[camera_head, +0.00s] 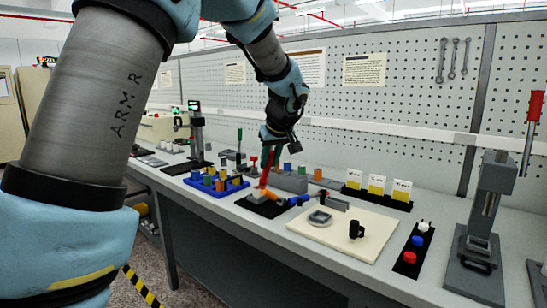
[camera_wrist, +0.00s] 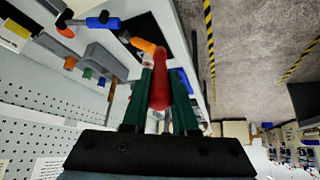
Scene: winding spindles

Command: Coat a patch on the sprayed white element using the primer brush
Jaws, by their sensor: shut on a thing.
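My gripper (camera_head: 270,140) is shut on a red-handled tool (camera_head: 265,170), which I take for the primer brush. It hangs down, leaning slightly, over a black mat (camera_head: 244,204) on the bench. In the wrist view the red handle (camera_wrist: 160,88) sits between the green fingers of my gripper (camera_wrist: 163,75). The tool's working end is hidden, so I cannot tell whether it touches anything. I cannot pick out the sprayed white element with certainty.
A blue rack (camera_head: 216,190) with coloured cylinders stands to the left. A blue-handled tool (camera_head: 299,200) lies right of the mat. A cream board (camera_head: 330,237) bears a grey dish (camera_head: 319,218) and a black cup-like piece (camera_head: 356,230). A press (camera_head: 484,222) stands far right.

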